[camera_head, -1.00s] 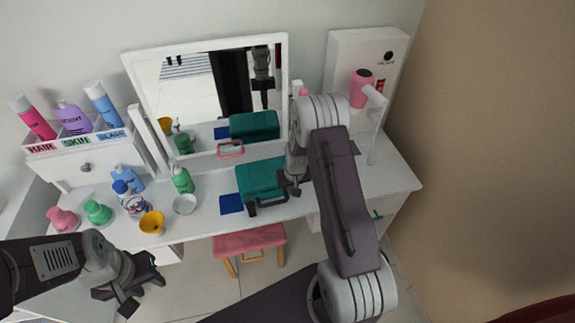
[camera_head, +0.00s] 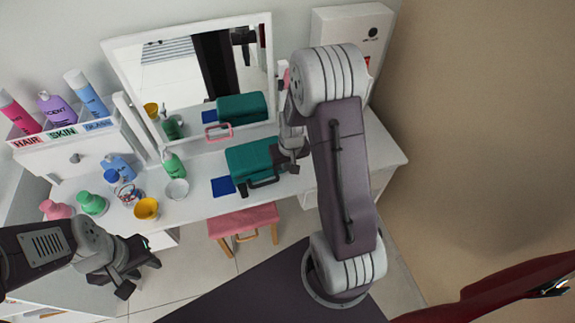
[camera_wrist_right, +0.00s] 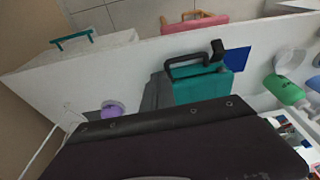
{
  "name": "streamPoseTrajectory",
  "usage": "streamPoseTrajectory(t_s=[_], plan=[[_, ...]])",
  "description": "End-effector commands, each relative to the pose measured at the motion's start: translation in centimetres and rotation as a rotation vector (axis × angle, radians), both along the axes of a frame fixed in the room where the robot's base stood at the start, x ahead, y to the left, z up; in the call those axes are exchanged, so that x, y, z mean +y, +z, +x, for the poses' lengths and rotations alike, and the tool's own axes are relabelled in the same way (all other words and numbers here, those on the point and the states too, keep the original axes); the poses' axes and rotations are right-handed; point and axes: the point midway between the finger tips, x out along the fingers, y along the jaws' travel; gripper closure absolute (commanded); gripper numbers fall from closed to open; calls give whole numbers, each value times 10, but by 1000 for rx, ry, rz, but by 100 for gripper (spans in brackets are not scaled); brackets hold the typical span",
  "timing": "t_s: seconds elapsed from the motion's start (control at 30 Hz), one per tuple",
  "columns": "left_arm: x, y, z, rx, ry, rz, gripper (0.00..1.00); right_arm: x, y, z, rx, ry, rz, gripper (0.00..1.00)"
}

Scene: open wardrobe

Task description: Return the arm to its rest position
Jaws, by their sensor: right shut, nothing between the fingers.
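My right arm rises through the middle of the head view and bends down over the dressing table. My right gripper (camera_head: 289,168) is shut and empty, beside the right part of the teal case (camera_head: 248,157); I cannot tell whether they touch. The case lies on the table with its black handle facing front, and also shows in the right wrist view (camera_wrist_right: 203,88). A wide dark shape fills the lower part of that view. My left gripper (camera_head: 141,276) is open and empty at the lower left, in front of the table.
The white table (camera_head: 215,203) holds a blue pad (camera_head: 222,186), a yellow cup (camera_head: 146,209), a green bottle (camera_head: 174,165) and a mirror (camera_head: 165,75). A pink stool (camera_head: 243,221) stands in front. A red object (camera_head: 490,300) is at lower right.

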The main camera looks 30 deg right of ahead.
Motion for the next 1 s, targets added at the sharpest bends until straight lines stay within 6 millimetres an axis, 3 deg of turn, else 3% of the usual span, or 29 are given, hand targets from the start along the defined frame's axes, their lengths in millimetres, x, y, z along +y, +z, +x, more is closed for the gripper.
streamPoseTrajectory(t_s=[0.2,0.5,0.57,0.63,0.73,0.8,0.9,1.0], plan=[[0,-1,0,-1,0,0,64,2,10,-10,-1,0,0,100],[0,-1,0,-1,0,0,64,5,11,-9,-3,8,0,100],[0,-1,0,0,0,0,64,15,23,1,-35,40,-9,100],[0,0,0,0,0,0,64,41,52,6,-95,116,-21,100],[0,-1,0,0,0,0,64,82,81,-29,-94,215,-11,100],[0,-1,0,0,0,0,64,99,85,-69,-42,243,2,100],[0,-1,0,0,0,0,64,100,78,-112,58,213,19,100],[0,-1,0,0,0,0,64,99,71,-130,120,182,27,100]])
